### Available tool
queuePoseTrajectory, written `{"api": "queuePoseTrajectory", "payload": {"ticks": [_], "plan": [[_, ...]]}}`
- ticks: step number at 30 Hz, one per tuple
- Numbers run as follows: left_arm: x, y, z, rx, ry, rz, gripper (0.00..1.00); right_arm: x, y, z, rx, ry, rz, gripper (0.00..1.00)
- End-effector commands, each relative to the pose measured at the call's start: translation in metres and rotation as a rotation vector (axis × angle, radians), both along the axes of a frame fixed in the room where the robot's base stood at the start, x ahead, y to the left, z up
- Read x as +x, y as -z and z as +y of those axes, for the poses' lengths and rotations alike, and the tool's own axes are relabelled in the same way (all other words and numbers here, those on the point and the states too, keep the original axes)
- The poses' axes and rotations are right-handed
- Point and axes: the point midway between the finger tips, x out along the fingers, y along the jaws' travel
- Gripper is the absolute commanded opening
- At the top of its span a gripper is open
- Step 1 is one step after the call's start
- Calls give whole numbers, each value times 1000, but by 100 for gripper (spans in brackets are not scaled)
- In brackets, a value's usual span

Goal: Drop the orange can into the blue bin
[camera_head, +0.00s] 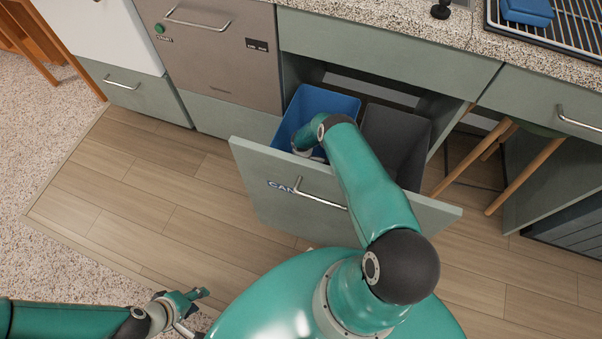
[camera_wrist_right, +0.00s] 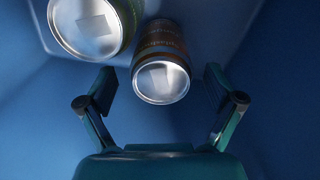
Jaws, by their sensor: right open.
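The blue bin (camera_head: 325,102) sits in the pulled-out drawer, on the left side. My right arm reaches down into it, and the fingers are hidden there in the head view. In the right wrist view my right gripper (camera_wrist_right: 160,88) is open inside the blue walls (camera_wrist_right: 50,120). An orange-brown can (camera_wrist_right: 161,42) with a silver end shows between and beyond the fingertips, with gaps on both sides. A second can (camera_wrist_right: 92,25) with a green edge is beside it, at upper left. My left gripper (camera_head: 196,308) is open and empty, low over the floor.
A dark grey bin (camera_head: 405,130) stands right of the blue one in the same drawer (camera_head: 262,182). A blue sponge-like block (camera_head: 527,10) lies on the rack. The wooden floor at left is clear.

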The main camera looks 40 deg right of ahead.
Motion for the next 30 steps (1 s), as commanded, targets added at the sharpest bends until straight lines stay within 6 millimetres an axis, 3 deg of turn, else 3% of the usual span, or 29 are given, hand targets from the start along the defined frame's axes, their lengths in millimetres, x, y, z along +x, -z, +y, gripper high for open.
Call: {"api": "queuePoseTrajectory", "payload": {"ticks": [1, 2, 11, 24, 30], "plan": [[0, 5, 0, 0, 0, 0, 40, -9, 13, 4, 9, 2, 14, 92], [0, 5, 0, 0, 0, 0, 40, -9, 13, 4, 9, 2, 14, 92], [0, -11, 0, 0, 0, 0, 40, -9, 0, 3, 8, 3, 14, 92], [0, -43, 0, 0, 0, 0, 40, -5, -93, 3, 5, -1, 7, 92], [0, -47, 0, 0, 0, 0, 40, -5, -119, 3, 5, -1, 7, 92]]}}
